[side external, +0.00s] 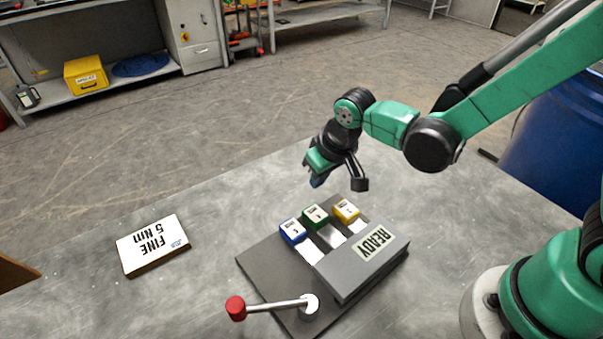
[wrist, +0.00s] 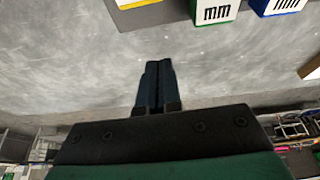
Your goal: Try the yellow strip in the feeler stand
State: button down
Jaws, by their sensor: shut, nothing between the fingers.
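The feeler stand (side external: 262,265) is a dark grey block on a plate, with a raised part labelled READY (side external: 375,243). Three strips with coloured blocks stick out of its far side: blue (side external: 293,231), green (side external: 315,216) and the yellow strip (side external: 346,211) at the right. In the wrist view the yellow block (wrist: 138,3), green block (wrist: 214,10) and blue block (wrist: 277,6) show only partly at the top edge. My gripper (side external: 318,183) is shut and empty, above the table beyond the stand. Its closed fingers (wrist: 157,68) point towards bare table in the wrist view, apart from the blocks.
A lever with a red knob (side external: 236,308) extends left from the stand's near side. A white-topped block marked FINE 5 Nm (side external: 153,245) lies on the table to the left. The table (side external: 205,210) between them is clear. A blue barrel (side external: 560,150) stands at the right.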

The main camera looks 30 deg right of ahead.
aim_at(354, 215)
jog(key=v, duration=0.8)
jog(key=shift+r, duration=0.2)
jog(key=c, duration=1.5)
grip_release()
jog(key=shift+s+r, duration=0.25)
jog(key=o, duration=0.4)
jog(key=shift+s+f, duration=0.1)
jog(key=shift+s, duration=0.1)
jog(key=o, duration=0.3)
jog(key=s+f+g, duration=0.2)
jog(key=s+f, duration=0.1)
jog(key=s+f+g, duration=0.1)
jog(key=shift+s+d+f+g, duration=0.25)
jog(key=shift+s+d+g, duration=0.05)
jog(key=shift+g, duration=0.1)
jog(key=shift+o, duration=0.2)
jog(key=shift+f, duration=2.6)
grip_shut()
